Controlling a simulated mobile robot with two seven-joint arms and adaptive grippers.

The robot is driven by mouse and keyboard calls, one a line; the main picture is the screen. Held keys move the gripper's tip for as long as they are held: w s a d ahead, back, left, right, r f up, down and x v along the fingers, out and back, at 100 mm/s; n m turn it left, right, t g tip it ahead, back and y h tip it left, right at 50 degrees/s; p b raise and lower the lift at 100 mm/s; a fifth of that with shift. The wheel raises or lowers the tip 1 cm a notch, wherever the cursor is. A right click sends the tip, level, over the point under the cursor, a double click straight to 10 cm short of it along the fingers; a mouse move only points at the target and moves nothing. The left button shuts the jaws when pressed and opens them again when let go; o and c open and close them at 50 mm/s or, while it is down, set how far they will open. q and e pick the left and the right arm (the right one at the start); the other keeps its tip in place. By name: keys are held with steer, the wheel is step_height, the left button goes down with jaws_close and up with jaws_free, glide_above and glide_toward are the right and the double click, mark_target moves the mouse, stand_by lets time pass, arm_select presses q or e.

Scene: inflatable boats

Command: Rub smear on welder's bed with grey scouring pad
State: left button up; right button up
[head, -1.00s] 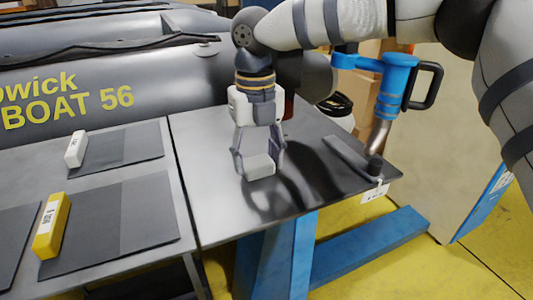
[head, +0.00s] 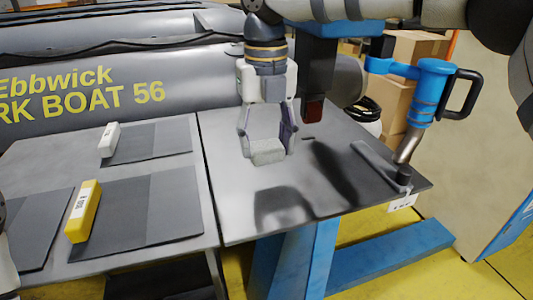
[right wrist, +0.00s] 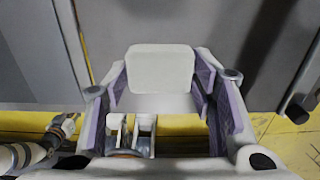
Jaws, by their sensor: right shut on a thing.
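The grey scouring pad (head: 268,152) is a light grey block held between the fingers of my right gripper (head: 267,140). In the right wrist view the pad (right wrist: 160,72) sits between the fingertips. The welder's bed (head: 236,205) is the smooth grey metal top on the right. The pad is over its left-middle part; I cannot tell if it touches. Dark patches show on the bed, and I cannot tell smear from shadow or reflection. My left gripper (right wrist: 66,124) shows small at the lower left of the right wrist view, its fingers unclear.
A yellow block (head: 83,212) and a white block (head: 109,140) lie on dark mats on the left table. A blue tool with a black handle (head: 428,90) stands at the bed's right edge. An inflatable boat (head: 60,115) lies behind.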

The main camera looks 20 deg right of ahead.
steer(key=shift+r, duration=0.55)
steer(key=shift+r, duration=1.5)
